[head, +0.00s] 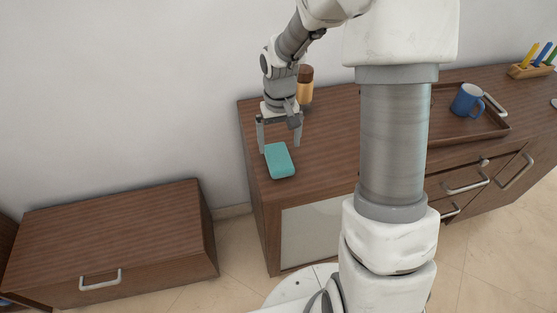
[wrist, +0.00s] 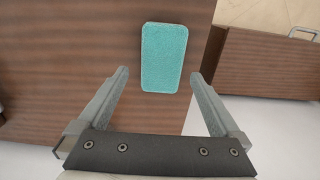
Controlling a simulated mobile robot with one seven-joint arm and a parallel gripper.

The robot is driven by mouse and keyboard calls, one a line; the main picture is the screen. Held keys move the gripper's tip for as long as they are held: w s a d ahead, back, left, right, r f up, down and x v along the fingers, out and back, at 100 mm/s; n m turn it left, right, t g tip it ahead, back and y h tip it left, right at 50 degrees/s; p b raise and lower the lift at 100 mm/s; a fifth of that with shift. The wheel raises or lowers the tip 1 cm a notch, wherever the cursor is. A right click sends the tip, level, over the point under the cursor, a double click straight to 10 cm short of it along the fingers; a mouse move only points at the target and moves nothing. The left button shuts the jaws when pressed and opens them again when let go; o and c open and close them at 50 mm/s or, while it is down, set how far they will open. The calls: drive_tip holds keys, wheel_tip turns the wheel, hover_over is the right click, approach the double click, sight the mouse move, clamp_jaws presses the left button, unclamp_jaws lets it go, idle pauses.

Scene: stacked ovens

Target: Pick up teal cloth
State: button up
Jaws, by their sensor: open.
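The teal cloth (head: 279,160) is a small, thick rounded rectangle lying flat near the left end of the brown wooden countertop (head: 325,150). In the wrist view the cloth (wrist: 164,57) lies beyond the fingertips, roughly centred between the lines of the two fingers. My gripper (head: 279,150) points down above the cloth, with its fingers apart and nothing between them. The gripper also shows in the wrist view (wrist: 160,73), open. The exact height of the fingertips above the cloth is hard to tell.
A bottle (head: 305,85) with a brown cap stands behind my gripper. A blue mug (head: 467,101) sits on a wooden tray (head: 490,127) at the right. A pen holder (head: 531,70) is farther right. A lower wooden cabinet (head: 110,240) stands left.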

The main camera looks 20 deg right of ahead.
sight(278, 156)
wheel_tip(278, 156, down, 4)
drive_tip(key=shift+s+a+f+b, duration=0.15)
drive_tip(key=shift+f+b, duration=0.1)
drive_tip(key=shift+b, duration=0.15)
drive_tip(key=shift+c, duration=0.3)
drive_tip(key=c, duration=1.3)
drive_tip(key=shift+o, duration=0.2)
drive_tip(key=shift+r, duration=0.15)
